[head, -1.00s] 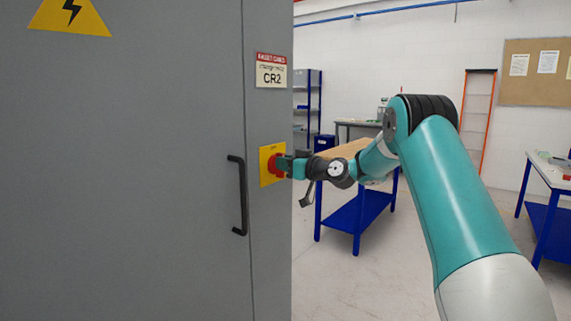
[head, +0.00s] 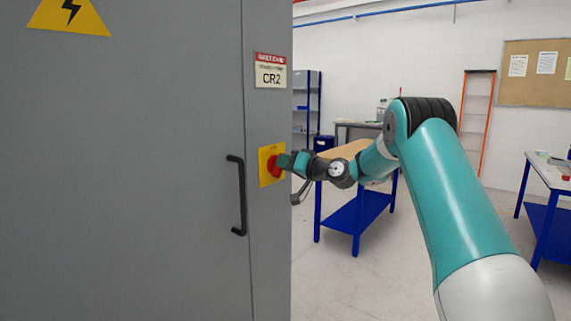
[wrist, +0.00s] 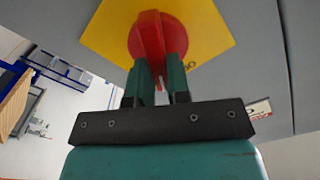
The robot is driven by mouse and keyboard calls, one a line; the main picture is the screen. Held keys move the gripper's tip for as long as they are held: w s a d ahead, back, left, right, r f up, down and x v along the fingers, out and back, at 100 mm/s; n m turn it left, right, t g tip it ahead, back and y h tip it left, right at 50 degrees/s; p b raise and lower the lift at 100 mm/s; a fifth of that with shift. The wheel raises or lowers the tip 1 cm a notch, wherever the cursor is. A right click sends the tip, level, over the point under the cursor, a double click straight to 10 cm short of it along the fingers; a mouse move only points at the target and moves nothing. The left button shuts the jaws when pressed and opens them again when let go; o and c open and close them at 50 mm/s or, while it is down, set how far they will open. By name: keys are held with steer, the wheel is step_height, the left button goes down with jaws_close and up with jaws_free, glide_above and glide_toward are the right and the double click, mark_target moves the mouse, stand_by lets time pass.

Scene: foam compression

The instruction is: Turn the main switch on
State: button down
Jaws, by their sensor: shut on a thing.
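The main switch is a red rotary knob (head: 274,166) on a yellow plate (head: 265,171), mounted on the narrow right panel of the grey cabinet. My gripper (head: 283,163) reaches it from the right. In the wrist view the red knob (wrist: 150,38) fills the gap between the two green fingers of my gripper (wrist: 158,72), which are shut on its raised handle. The yellow plate (wrist: 198,28) shows behind it, with a dark marking partly hidden beside the right finger.
A black door handle (head: 240,195) stands out just left of the switch on the grey cabinet (head: 130,200). A blue-legged workbench (head: 358,212) stands behind my arm. Open floor lies right of the cabinet.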

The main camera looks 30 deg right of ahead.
steer(key=m+p, duration=0.1)
steer(key=m, duration=0.2)
steer(key=m+p, duration=0.2)
steer(key=m, duration=0.2)
steer(key=m+p, duration=0.1)
steer(key=m, duration=0.3)
steer(key=shift+w+d+f+p, duration=0.1)
steer(key=shift+d+f+p, duration=0.2)
steer(key=shift+f, duration=0.1)
steer(key=shift+m, duration=0.3)
steer(key=c, duration=1.1)
jaws_free()
steer(key=shift+f, duration=0.1)
steer(key=b+v, duration=0.5)
steer(key=v, duration=1.2)
steer(key=shift+s, duration=0.2)
